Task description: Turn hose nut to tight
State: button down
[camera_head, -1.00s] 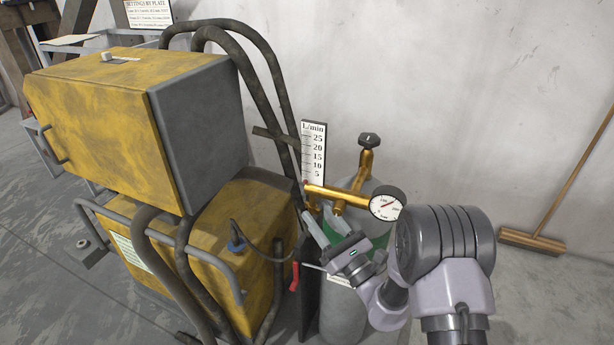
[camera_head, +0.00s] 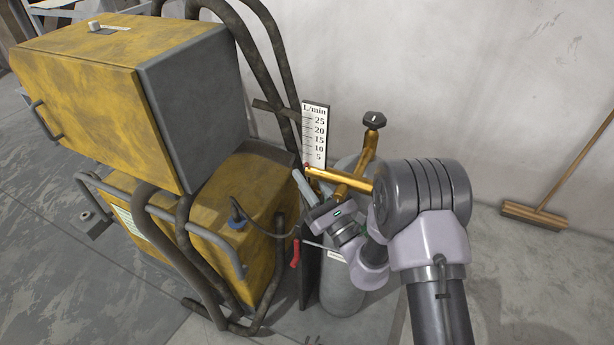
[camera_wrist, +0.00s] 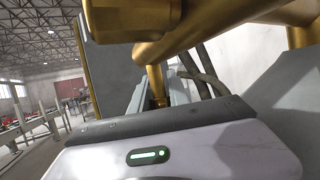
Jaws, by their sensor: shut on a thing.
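The brass regulator (camera_head: 345,182) sits on the gas cylinder (camera_head: 343,285), with a horizontal brass tube. In the wrist view a brass stem hangs from the regulator (camera_wrist: 210,32) and ends in what looks like the hose nut (camera_wrist: 158,98). My gripper (camera_head: 305,186) is under the left part of the brass tube. Its grey fingers (camera_wrist: 157,98) are shut around that brass end in the wrist view. The head view hides the nut behind my gripper and arm, so I cannot read how tight it is.
The flow scale (camera_head: 315,135) stands just behind the tube. A black-topped valve knob (camera_head: 374,120) rises behind. The yellow machine (camera_head: 85,105) with dark hoses (camera_head: 285,60) is close on the left. A red lever (camera_head: 296,253) hangs below my gripper. A broom (camera_head: 535,214) leans at right.

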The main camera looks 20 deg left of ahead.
jog(key=n+g+y, duration=0.1)
jog(key=n+g+b, duration=0.1)
jog(key=g, duration=0.1)
jog(key=n+g+y, duration=0.1)
jog(key=g, duration=0.1)
jog(key=shift+s+a+y, duration=0.2)
jog(key=shift+s+y, duration=0.1)
jog(key=shift+g, duration=0.3)
jog(key=c, duration=1.3)
grip_release()
jog(key=shift+o, duration=0.2)
jog(key=v, duration=1.7)
jog(key=shift+d+p, duration=0.15)
jog(key=shift+p, duration=0.2)
jog(key=shift+s+f, duration=0.1)
